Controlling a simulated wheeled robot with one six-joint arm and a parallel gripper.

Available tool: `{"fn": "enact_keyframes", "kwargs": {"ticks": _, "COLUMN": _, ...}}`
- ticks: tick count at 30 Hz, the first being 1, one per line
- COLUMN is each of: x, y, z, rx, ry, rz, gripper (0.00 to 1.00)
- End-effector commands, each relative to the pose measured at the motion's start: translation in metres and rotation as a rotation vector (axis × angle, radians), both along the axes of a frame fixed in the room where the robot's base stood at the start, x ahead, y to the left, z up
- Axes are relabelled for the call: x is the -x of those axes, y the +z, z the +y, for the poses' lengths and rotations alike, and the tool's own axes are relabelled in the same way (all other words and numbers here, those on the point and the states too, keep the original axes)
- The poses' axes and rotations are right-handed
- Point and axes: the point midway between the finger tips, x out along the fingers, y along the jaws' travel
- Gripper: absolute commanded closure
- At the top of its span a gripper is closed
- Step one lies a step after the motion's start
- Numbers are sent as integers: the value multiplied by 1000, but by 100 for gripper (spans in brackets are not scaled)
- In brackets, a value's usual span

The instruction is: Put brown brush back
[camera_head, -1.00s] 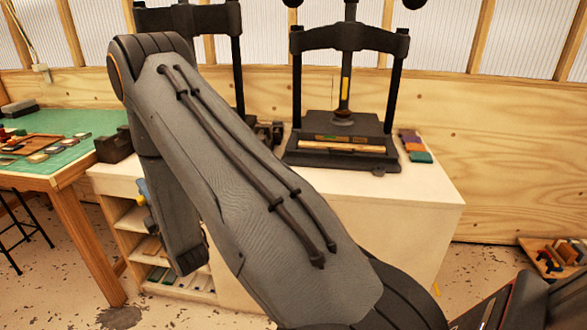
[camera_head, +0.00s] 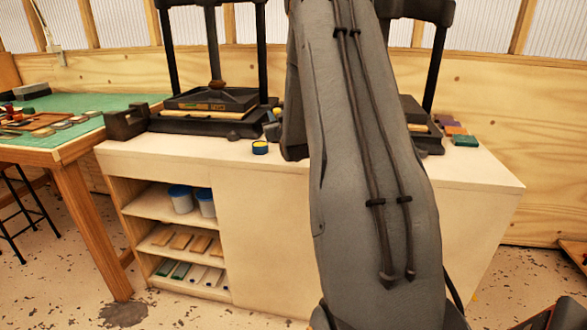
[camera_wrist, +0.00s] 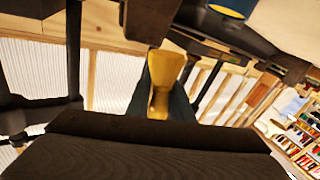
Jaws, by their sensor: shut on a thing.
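In the wrist view my gripper (camera_wrist: 161,102) is shut on a yellow-tan, flared handle, which I take to be the brown brush (camera_wrist: 167,70). The handle stands between the dark fingers, and its bristles cannot be made out. In the head view my arm hides most of the gripper, just above the white counter (camera_head: 400,205). A small yellow piece shows left of the wrist there, but I cannot tell whether it is the brush.
A blue-and-yellow tin (camera_head: 260,147) stands on the counter left of my wrist. Two black presses, one (camera_head: 215,110) at left, stand behind. Colored blocks (camera_head: 457,133) lie at right. Shelves below hold white tubs (camera_head: 181,199). A green-topped table (camera_head: 85,125) stands at left.

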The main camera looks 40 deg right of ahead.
Motion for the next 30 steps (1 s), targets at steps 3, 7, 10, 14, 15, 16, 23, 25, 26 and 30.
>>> {"fn": "enact_keyframes", "kwargs": {"ticks": 3, "x": 9, "y": -1, "z": -39, "rx": -100, "ry": -41, "rz": -20, "gripper": 100}}
{"fn": "enact_keyframes", "kwargs": {"ticks": 7, "x": 16, "y": 2, "z": -60, "rx": -158, "ry": -64, "rz": -30, "gripper": 100}}
{"fn": "enact_keyframes", "kwargs": {"ticks": 10, "x": 19, "y": -4, "z": -66, "rx": -178, "ry": -71, "rz": -31, "gripper": 100}}
{"fn": "enact_keyframes", "kwargs": {"ticks": 14, "x": 19, "y": -26, "z": -67, "rx": -183, "ry": -72, "rz": -30, "gripper": 100}}
{"fn": "enact_keyframes", "kwargs": {"ticks": 15, "x": 19, "y": -34, "z": -67, "rx": -183, "ry": -72, "rz": -29, "gripper": 100}}
{"fn": "enact_keyframes", "kwargs": {"ticks": 16, "x": 19, "y": -38, "z": -67, "rx": -182, "ry": -72, "rz": -31, "gripper": 100}}
{"fn": "enact_keyframes", "kwargs": {"ticks": 23, "x": 19, "y": -57, "z": -67, "rx": -179, "ry": -72, "rz": -32, "gripper": 100}}
{"fn": "enact_keyframes", "kwargs": {"ticks": 25, "x": 19, "y": -63, "z": -66, "rx": -179, "ry": -72, "rz": -31, "gripper": 100}}
{"fn": "enact_keyframes", "kwargs": {"ticks": 26, "x": 19, "y": -67, "z": -66, "rx": -179, "ry": -71, "rz": -31, "gripper": 100}}
{"fn": "enact_keyframes", "kwargs": {"ticks": 30, "x": 19, "y": -88, "z": -66, "rx": -180, "ry": -71, "rz": -30, "gripper": 100}}
